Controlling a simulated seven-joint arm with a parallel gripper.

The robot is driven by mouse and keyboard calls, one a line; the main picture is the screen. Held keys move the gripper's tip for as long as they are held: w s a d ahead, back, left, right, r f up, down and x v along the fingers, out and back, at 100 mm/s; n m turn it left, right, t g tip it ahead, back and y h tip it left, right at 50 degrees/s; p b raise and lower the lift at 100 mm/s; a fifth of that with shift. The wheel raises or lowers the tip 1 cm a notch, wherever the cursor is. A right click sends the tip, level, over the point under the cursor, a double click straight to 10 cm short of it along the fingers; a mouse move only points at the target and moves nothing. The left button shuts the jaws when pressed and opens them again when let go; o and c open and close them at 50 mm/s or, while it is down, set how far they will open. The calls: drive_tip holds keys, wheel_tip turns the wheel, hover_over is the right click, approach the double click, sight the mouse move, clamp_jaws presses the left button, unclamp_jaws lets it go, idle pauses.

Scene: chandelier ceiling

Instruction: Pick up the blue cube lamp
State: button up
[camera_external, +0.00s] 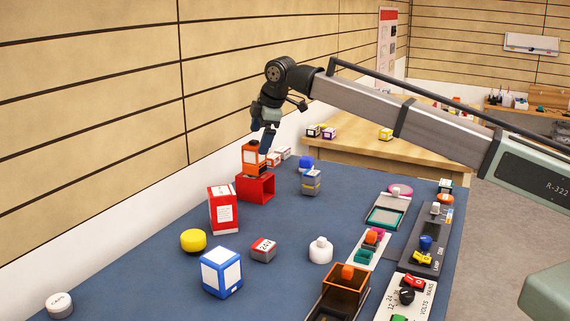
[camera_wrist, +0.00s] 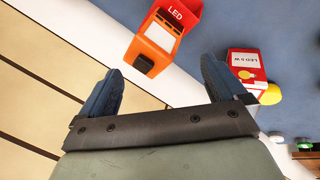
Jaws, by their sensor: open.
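A blue cube with white panels (camera_external: 222,272) stands on the blue table top in the near middle of the external view. It looks like the blue cube lamp, and I cannot make it out in the wrist view. My gripper (camera_external: 265,146) is far behind it, near the wall, pointing down by an orange box (camera_external: 252,157). I see nothing held.
The orange box stands on a red open box (camera_external: 257,188). Trays and switch panels line the right.

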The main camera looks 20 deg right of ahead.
drive_tip(key=s+a+f+n+g, duration=0.1)
drive_tip(key=s+a+n, duration=0.1)
drive_tip(key=s+a, duration=0.5)
drive_tip(key=s+a+n+g, duration=0.1)
drive_tip(key=s+a, duration=0.3)
drive_tip(key=s, duration=0.6)
drive_tip(key=n+g+h, duration=0.2)
drive_tip(key=n, duration=0.2)
approach(220, 255)
wheel_tip(220, 255, down, 7)
drive_tip(key=shift+r, duration=0.15)
drive_tip(key=shift+a+f, duration=0.15)
drive_tip(key=shift+f, duration=2.95)
drive_tip(key=c, duration=1.2)
